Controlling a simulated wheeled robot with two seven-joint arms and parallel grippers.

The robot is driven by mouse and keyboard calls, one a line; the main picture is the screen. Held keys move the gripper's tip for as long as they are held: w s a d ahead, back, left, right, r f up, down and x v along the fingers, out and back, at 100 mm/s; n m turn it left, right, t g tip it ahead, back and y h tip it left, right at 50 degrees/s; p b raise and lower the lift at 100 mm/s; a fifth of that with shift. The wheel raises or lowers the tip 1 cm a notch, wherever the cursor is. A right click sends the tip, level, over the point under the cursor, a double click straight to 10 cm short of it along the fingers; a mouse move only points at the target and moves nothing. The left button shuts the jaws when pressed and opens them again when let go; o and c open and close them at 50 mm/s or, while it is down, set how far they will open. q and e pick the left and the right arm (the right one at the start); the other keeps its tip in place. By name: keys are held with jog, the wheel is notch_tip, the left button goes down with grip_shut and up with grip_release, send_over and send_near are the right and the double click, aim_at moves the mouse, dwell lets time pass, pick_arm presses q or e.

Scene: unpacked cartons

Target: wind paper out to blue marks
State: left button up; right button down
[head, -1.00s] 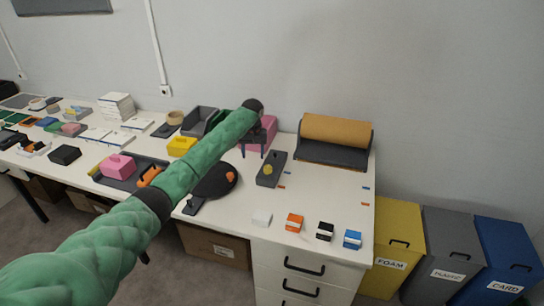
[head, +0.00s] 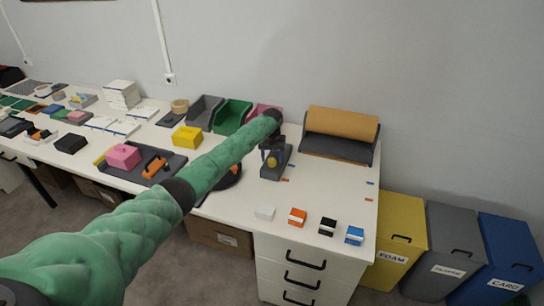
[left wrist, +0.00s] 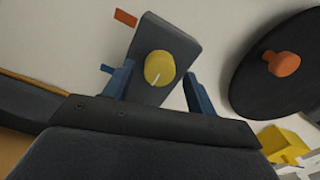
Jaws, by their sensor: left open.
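A brown paper roll (head: 342,124) sits in a dark dispenser (head: 336,149) at the back right of the table. A grey box (head: 277,172) with a yellow knob (head: 271,162) lies to its left. Blue marks lie beside the box (head: 291,166) and near the right table edge (head: 370,184). My left gripper (head: 271,152) is over the grey box, open. In the left wrist view, its blue fingers (left wrist: 158,76) stand either side of the yellow knob (left wrist: 158,66), with visible gaps; height above it is unclear. My right gripper is out of view.
Orange marks (head: 368,200) lie near the blue ones. Small white, orange, black and blue blocks (head: 354,235) line the front edge. A dark disc with an orange knob (left wrist: 283,64) is beside the grey box. The table before the dispenser is clear.

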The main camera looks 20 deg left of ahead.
pick_arm(q)
jog(key=shift+w+d+f, duration=0.1)
jog(key=shift+f, duration=0.1)
jog(key=c, duration=1)
